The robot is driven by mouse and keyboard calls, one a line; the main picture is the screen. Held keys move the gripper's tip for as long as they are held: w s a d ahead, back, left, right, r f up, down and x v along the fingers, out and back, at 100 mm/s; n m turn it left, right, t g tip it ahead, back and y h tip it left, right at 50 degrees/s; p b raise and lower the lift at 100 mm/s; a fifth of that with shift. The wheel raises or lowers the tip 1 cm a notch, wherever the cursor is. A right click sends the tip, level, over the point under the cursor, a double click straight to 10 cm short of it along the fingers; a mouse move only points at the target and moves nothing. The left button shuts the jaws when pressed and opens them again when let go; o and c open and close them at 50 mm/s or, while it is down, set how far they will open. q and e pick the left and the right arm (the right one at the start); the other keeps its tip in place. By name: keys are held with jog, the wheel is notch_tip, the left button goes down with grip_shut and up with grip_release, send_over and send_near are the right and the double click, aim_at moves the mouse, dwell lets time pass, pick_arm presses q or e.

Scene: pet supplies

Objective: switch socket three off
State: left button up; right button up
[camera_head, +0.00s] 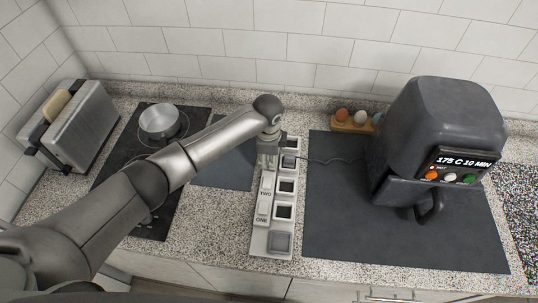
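A white socket strip (270,243) lies lengthwise on the counter. White labelled keys run along its left side: the key marked ONE (261,219) is nearest, with the key marked TWO (265,193) beyond it. Square sockets with dark faces (286,187) run along its right side, and a grey square (280,241) is at the near end. My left gripper (267,163) points down over the left side of the strip, just beyond TWO. It hides the key there, so no THREE label shows. I cannot tell whether its fingers are open or touching the strip. My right gripper is out of view.
A dark air fryer (440,125) with a lit display stands on a dark mat (335,225) at right, its cable running towards the strip. Eggs in a wooden holder (350,127) are behind. A hob with a pot (158,122) and a toaster (82,125) are at left.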

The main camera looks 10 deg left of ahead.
pick_arm(q)
jog(key=c, duration=0.4)
jog(key=shift+w+g+b, duration=0.15)
jog(key=shift+g+b, duration=0.2)
jog(key=shift+g, duration=0.35)
jog(key=o, duration=1)
jog(key=shift+o, duration=0.2)
